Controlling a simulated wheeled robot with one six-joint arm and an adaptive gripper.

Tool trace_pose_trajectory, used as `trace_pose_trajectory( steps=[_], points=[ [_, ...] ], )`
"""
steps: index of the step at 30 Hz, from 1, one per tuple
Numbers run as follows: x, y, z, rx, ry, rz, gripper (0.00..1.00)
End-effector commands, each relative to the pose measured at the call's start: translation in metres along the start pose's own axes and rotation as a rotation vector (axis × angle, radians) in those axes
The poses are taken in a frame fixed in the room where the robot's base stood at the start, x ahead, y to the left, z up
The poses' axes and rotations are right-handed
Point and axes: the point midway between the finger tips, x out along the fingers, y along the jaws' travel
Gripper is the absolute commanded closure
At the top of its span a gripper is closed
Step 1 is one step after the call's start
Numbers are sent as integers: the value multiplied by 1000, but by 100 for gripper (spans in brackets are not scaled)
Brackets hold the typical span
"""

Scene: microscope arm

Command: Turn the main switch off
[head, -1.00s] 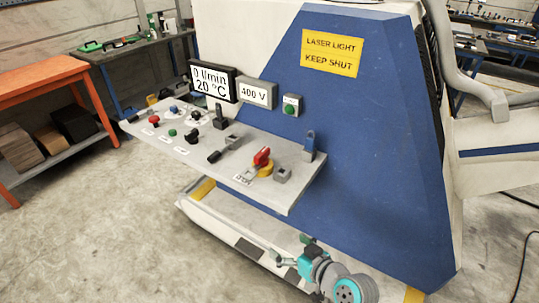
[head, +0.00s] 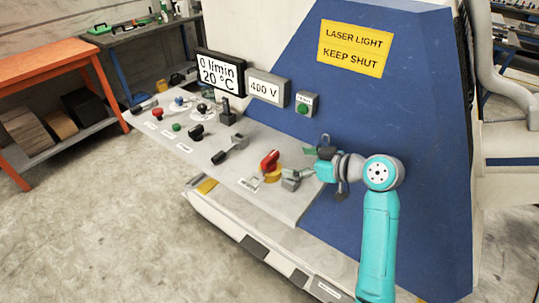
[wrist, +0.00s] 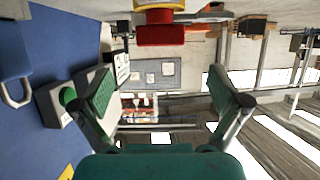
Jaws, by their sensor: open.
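The main switch is a red knob (head: 270,158) on a yellow base (head: 272,175), on the right part of the grey control shelf. The knob's exact angle is hard to tell.
The grey shelf (head: 215,168) carries several other buttons and levers left of the switch. A black lever (head: 228,150) lies near it. A green button box (head: 306,103) and the 400 V display (head: 265,88) are on the machine behind. A blue padlock (wrist: 12,60) shows at left in the wrist view.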

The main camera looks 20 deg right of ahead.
Motion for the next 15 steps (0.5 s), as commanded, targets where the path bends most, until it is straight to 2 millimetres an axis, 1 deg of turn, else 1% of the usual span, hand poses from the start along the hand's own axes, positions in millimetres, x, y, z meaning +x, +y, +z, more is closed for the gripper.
trace_pose_trajectory(
  steps=[9, 15],
  points=[
    [56, -1, 0, 1, 0, -2, 2],
    [83, -1, 0, 1, 0, -1, 2]
  ],
)
